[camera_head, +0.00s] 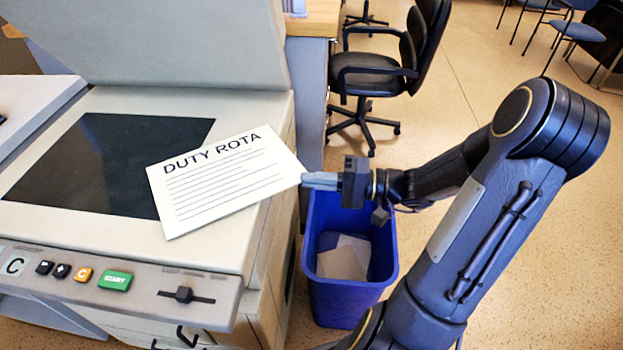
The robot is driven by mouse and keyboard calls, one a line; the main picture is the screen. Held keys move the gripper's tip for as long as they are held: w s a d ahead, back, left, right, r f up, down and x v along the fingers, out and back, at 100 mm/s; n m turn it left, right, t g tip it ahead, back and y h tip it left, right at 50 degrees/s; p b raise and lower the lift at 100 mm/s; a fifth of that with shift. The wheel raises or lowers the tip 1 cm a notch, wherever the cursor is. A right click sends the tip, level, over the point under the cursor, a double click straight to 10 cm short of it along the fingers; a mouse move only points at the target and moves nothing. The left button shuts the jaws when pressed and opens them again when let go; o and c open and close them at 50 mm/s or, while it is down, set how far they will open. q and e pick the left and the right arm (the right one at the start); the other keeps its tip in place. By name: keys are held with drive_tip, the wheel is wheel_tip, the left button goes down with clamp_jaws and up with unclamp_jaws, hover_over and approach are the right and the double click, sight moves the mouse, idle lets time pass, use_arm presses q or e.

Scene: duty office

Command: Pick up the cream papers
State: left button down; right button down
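An off-white sheet headed "DUTY ROTA" (225,190) lies tilted over the right part of the copier's glass and top edge. My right gripper (312,180) comes in from the right, and its fingers look closed together on the sheet's right corner. Whether the sheet rests on the copier or hangs just above it is hard to tell. Pale cream papers (343,260) lie loose in the blue bin (346,300), below my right gripper. My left gripper is not in view.
The copier (110,240) has its lid (160,40) raised, its dark glass (100,160) partly bare and buttons along the front. A wooden-topped desk (313,20) and a black office chair (375,75) stand behind. Blue chairs (575,28) are far right. Floor on the right is open.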

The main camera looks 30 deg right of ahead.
drive_tip(key=s+d+r+p, duration=0.5)
drive_tip(key=s+d+r, duration=0.2)
drive_tip(key=s+d, duration=0.2)
drive_tip(key=shift+d, duration=0.85)
drive_tip(key=shift+s+a, duration=0.1)
idle(0.4)
